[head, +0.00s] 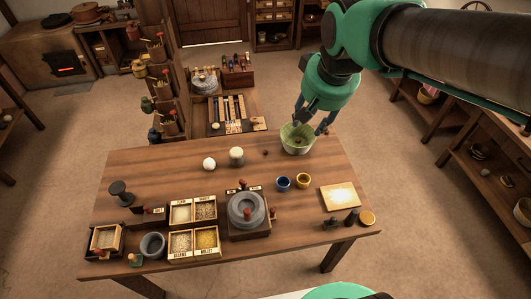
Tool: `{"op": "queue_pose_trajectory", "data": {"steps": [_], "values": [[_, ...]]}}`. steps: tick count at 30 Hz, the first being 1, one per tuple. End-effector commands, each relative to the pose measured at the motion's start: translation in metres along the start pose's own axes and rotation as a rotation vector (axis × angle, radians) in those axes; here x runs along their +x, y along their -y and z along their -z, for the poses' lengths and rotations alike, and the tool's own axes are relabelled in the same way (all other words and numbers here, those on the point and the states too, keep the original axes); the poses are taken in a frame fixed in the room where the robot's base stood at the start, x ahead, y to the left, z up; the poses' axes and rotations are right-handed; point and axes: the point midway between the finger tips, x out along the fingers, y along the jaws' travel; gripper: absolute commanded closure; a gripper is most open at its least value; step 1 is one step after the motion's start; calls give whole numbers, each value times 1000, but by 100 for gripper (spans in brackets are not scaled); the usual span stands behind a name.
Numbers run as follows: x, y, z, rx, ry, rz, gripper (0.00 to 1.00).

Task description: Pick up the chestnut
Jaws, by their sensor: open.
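A small dark brown round thing (265,152), which looks like the chestnut, lies on the wooden table (165,168) near its far edge. It is too small to make out in detail. My gripper (314,122) is open above the far edge of the table. It is just above and behind a pale green bowl (297,148), to the right of the small brown thing and apart from it. One finger overlaps the bowl in the picture; whether they touch I cannot tell. What lies in the bowl is unclear.
A blue cup (283,183) and a yellow cup (303,181) stand nearer. A stone quern (246,210) and grain boxes (193,211) fill the front. Bare wood surrounds the brown thing.

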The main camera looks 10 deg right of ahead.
Motion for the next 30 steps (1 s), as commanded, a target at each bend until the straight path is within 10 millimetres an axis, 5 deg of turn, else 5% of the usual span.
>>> {"op": "queue_pose_trajectory", "data": {"steps": [17,30], "values": [[104,18,105,36,118,-5,60],[213,34,163,66,204,-15,60]]}}
